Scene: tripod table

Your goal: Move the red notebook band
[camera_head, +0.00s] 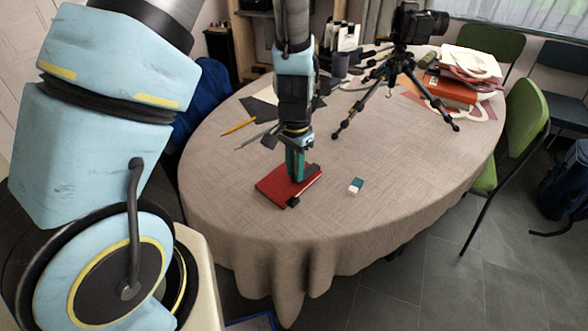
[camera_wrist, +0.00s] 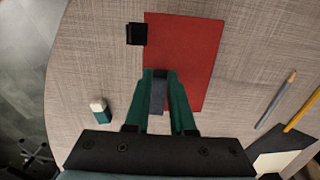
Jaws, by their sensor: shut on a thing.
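The red notebook (camera_head: 273,185) lies flat near the front edge of the round table. It also shows in the wrist view (camera_wrist: 195,45). My gripper (camera_head: 296,178) points down over the notebook. In the wrist view my gripper (camera_wrist: 160,76) has its green fingers closed on a dark grey strip (camera_wrist: 158,97), which looks like the notebook's band. The fingers partly hide the strip. A small black piece (camera_wrist: 135,34) sits at the notebook's edge. It also shows in the head view (camera_head: 293,202).
A white and teal eraser (camera_head: 355,186) lies right of the notebook. Pencils (camera_head: 238,126) and dark sheets (camera_head: 262,108) lie behind it to the left. A camera tripod (camera_head: 395,75) and a pile of books (camera_head: 450,88) stand farther back. The table's right front is clear.

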